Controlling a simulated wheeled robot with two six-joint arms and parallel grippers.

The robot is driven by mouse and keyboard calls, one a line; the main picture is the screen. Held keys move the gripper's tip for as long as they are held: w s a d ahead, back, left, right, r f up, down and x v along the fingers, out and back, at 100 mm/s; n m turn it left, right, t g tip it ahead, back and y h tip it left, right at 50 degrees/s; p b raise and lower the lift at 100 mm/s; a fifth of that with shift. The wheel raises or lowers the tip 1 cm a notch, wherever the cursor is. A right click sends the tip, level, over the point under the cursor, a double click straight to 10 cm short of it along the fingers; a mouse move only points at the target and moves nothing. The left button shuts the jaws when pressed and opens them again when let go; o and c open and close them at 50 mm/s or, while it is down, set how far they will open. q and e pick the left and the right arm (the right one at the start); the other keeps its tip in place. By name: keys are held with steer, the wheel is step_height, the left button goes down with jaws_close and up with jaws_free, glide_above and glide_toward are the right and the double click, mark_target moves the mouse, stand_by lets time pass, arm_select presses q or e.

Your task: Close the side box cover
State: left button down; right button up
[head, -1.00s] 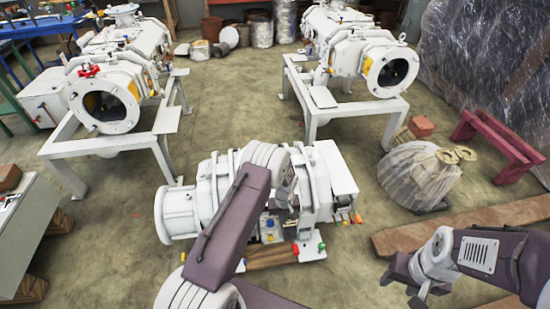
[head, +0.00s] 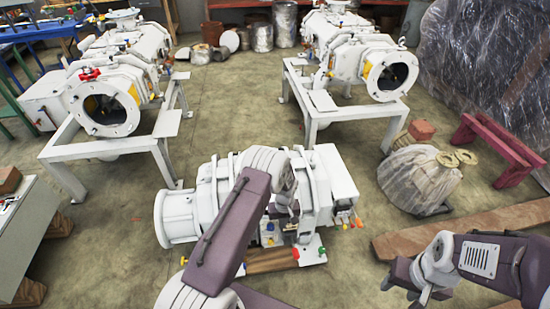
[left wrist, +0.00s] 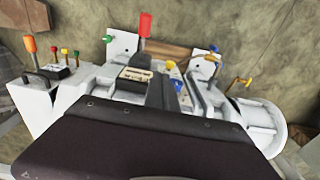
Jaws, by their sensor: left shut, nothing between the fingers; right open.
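The white side box (head: 337,172) is at the right end of the white pump (head: 178,217) in the head view. Its white cover (head: 338,180) looks down over the front, but I cannot tell whether it is fully seated. Coloured knobs show below it. In the left wrist view the box (left wrist: 38,108) is at the left. My left gripper (head: 288,230) is shut and empty over the middle of the pump, left of the box; my arm hides part of the pump. My right gripper (head: 408,290) is open and empty at lower right, apart from the pump.
Two more white pumps stand on white frames at the back left (head: 163,150) and back right (head: 310,118). A wrapped bundle (head: 415,185) and a wooden plank (head: 460,228) lie to the right. A grey bench (head: 28,225) is at the left. Floor between the frames is clear.

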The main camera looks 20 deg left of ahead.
arm_select(q)
steer(key=shift+r, duration=0.1)
stand_by(0.4)
steer(key=s+d+r+p, duration=0.3)
steer(key=s+r+p, duration=0.1)
steer(key=r, duration=0.7)
steer(key=shift+s+r+p, duration=0.25)
steer(key=shift+s+p, duration=0.05)
steer(key=shift+s, duration=0.25)
